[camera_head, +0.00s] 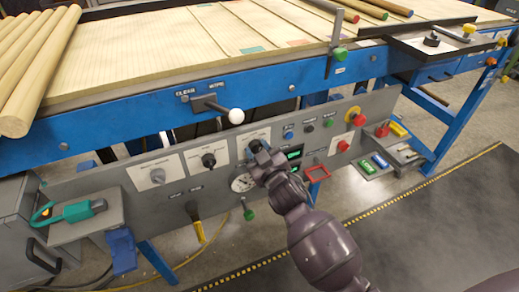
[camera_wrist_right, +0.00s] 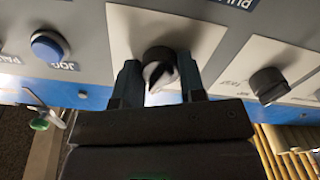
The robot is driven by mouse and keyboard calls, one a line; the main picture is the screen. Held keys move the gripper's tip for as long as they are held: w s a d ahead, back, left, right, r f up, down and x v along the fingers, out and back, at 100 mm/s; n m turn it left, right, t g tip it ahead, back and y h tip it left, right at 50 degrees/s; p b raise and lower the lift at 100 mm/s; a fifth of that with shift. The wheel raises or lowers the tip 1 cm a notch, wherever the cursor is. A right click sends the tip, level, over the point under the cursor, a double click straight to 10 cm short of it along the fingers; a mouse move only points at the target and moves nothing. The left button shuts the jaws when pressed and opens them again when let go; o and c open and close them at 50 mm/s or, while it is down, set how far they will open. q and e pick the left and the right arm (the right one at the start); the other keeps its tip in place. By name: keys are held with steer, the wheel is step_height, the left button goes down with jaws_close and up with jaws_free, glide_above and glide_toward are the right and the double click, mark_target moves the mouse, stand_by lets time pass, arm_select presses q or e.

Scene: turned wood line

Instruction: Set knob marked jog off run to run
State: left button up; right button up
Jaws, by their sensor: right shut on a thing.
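The black selector knob (camera_wrist_right: 158,62) with a white pointer sits on a white plate (camera_wrist_right: 122,30) in the right wrist view. Its lettering cannot be read there. My right gripper (camera_wrist_right: 160,88) has one finger on each side of this knob and is shut on it. In the head view my right gripper (camera_head: 258,157) is at the third white plate (camera_head: 252,133) from the left, hiding much of the plate and its knob (camera_head: 255,145). My left gripper does not show.
Two other knobs, one grey (camera_head: 158,176) and one black (camera_head: 208,160), stand to the left on the panel. A white-balled lever (camera_head: 236,116) is just above my gripper. A gauge (camera_head: 243,182), a red frame (camera_head: 317,172) and several buttons are close by.

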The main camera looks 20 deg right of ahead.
steer(key=m, duration=0.1)
steer(key=m+p, duration=0.1)
steer(key=shift+r+m, duration=0.25)
steer(key=shift+m, duration=0.15)
steer(key=shift+f+m+p, duration=0.1)
steer(key=shift+m+p, duration=0.45)
steer(key=shift+m, duration=0.35)
steer(key=shift+f+m, duration=0.1)
steer(key=shift+m, duration=0.4)
steer(key=shift+f, duration=0.1)
steer(key=o, duration=0.9)
